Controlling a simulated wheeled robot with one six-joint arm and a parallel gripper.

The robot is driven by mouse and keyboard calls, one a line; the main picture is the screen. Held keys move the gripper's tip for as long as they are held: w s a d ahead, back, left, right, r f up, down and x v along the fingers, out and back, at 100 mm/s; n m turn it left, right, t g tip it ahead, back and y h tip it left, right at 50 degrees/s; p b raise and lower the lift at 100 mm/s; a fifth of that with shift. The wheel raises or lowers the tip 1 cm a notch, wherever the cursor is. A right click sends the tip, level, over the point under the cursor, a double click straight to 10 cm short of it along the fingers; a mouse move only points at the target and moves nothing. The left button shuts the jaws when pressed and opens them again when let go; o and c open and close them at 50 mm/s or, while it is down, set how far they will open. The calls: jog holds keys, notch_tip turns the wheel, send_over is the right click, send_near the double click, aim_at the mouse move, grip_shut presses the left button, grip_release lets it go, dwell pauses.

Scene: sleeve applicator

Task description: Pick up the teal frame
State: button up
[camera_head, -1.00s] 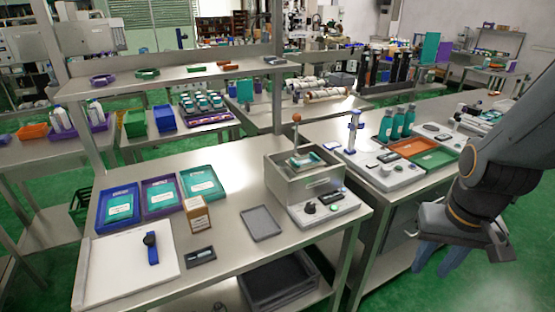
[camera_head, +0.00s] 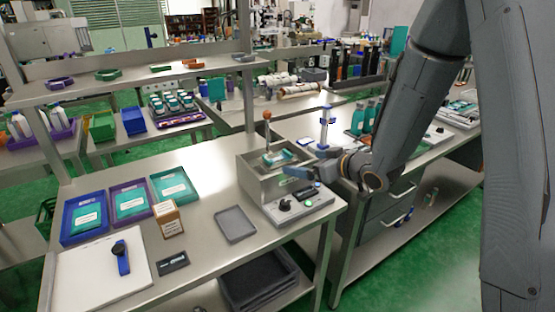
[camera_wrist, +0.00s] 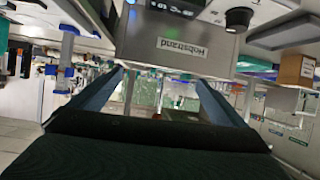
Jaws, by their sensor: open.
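A teal frame-like piece (camera_head: 278,158) sits in the open top of the grey metal applicator box (camera_head: 262,183). A green-teal ring-shaped frame (camera_head: 108,75) lies on the upper shelf at the left. I cannot tell which of these the task names. My gripper (camera_head: 294,172) is at the right front of the applicator, its fingers pointing left, apart from both pieces. In the wrist view my gripper (camera_wrist: 158,85) has its two fingers spread with nothing held between them. The applicator's labelled front (camera_wrist: 180,50) appears upside down beyond them.
The applicator's control panel (camera_head: 298,206), with knobs, is just below my gripper. A grey tray (camera_head: 235,224), a brown carton (camera_head: 168,220) and a teal tray (camera_head: 173,185) stand left of it. Other rings, including a purple one (camera_head: 60,83), lie on the shelf.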

aim_at(283, 163)
jog(key=w+a+p, duration=0.1)
jog(key=a, duration=0.1)
jog(key=w+a+y+p, duration=0.1)
jog(key=w+a, duration=0.1)
jog(key=w+a+f+n+y+p, duration=0.1)
jog(key=a, duration=0.1)
jog(key=shift+w+a, duration=0.25)
jog(key=shift+w, duration=0.05)
jog(key=shift+w+a+f, duration=0.25)
jog(key=shift+w+a, duration=0.1)
jog(key=shift+w, duration=0.1)
jog(key=c, duration=1.2)
jog(key=shift+r, duration=0.2)
